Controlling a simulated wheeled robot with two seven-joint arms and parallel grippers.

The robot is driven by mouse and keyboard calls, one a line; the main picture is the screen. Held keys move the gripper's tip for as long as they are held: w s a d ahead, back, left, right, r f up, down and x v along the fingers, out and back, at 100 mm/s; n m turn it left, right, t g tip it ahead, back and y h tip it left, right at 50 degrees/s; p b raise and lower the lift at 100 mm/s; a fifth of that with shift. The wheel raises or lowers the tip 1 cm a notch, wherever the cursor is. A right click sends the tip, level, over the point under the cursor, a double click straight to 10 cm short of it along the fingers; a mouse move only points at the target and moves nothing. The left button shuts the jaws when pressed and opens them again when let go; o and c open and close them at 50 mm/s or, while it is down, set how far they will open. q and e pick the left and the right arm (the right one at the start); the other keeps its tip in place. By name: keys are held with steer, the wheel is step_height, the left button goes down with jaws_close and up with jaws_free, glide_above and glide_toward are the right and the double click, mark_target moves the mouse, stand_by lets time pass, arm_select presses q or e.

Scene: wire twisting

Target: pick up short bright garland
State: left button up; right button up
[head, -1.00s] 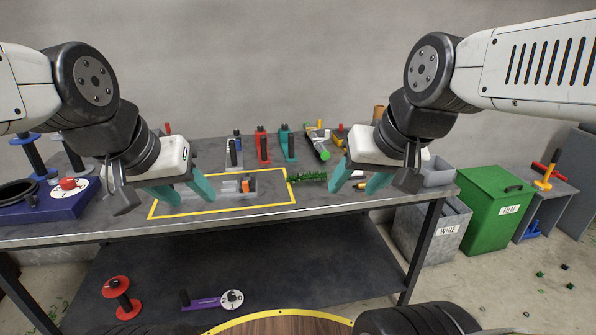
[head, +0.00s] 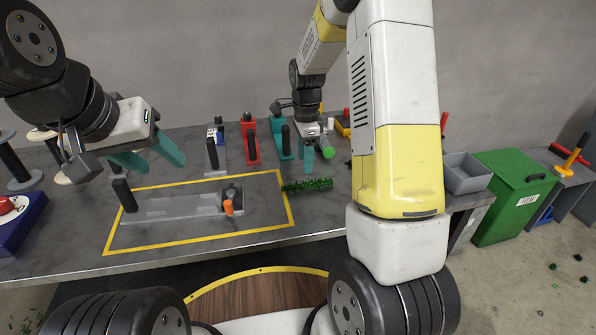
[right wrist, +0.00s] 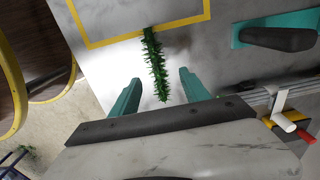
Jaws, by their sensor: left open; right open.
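The short bright green garland (head: 307,185) lies on the grey table, its left end at the right side of the yellow outline. In the right wrist view the garland (right wrist: 154,62) runs between the open teal fingers of my right gripper (right wrist: 153,92), apart from both. In the head view my right gripper (head: 316,156) is behind the garland, pointing down, and its opening is hard to see there. My left gripper (head: 152,160) is open and empty above the left part of the yellow-outlined area.
A clear fixture with an orange knob (head: 228,208) sits inside the yellow outline (head: 190,247). Red (head: 250,140) and teal tools stand along the back. A grey bin (head: 466,174) and a green bin (head: 513,195) stand at the right. My right arm hides the table's right part.

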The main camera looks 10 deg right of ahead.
mark_target(307, 182)
steer(key=f, duration=0.8)
steer(key=shift+s+d+f, duration=0.15)
steer(key=shift+s+d, duration=0.05)
steer(key=shift+s, duration=0.2)
jaws_close()
